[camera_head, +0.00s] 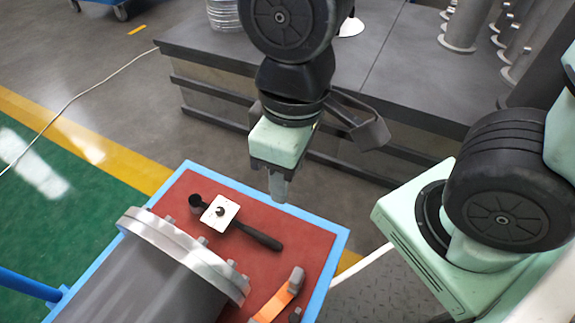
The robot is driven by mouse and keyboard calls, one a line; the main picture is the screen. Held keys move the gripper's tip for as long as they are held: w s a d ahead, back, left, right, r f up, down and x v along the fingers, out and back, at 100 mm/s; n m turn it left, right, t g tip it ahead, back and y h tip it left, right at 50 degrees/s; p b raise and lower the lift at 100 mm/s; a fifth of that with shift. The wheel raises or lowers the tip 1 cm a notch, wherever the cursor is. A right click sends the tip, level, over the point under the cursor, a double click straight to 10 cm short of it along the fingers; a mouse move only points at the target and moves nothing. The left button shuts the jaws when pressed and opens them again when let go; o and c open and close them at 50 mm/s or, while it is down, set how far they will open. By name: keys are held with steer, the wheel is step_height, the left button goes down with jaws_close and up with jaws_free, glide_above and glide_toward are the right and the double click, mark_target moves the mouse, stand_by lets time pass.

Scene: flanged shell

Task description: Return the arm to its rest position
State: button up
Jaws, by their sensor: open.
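My gripper (278,184) hangs fingers down from the arm, above the far right edge of a red-topped table with a light blue rim (341,238). It is open and I see nothing between its fingers. A grey flanged shell (150,277) lies on the table at the lower left, with several bolts along its flange. A black-handled tool with a white plate (220,213) lies on the red top, left of and below my gripper, apart from it.
An orange and grey tool (277,302) lies at the table's near right. A dark grey workbench (400,68) stands behind my arm, with several metal cylinders at its right. A white cable (85,93) crosses the floor at left. Open floor lies left of the table.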

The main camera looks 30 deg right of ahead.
step_height(320, 180, up, 38)
steer(key=p, duration=3.8)
steer(key=shift+r, duration=0.2)
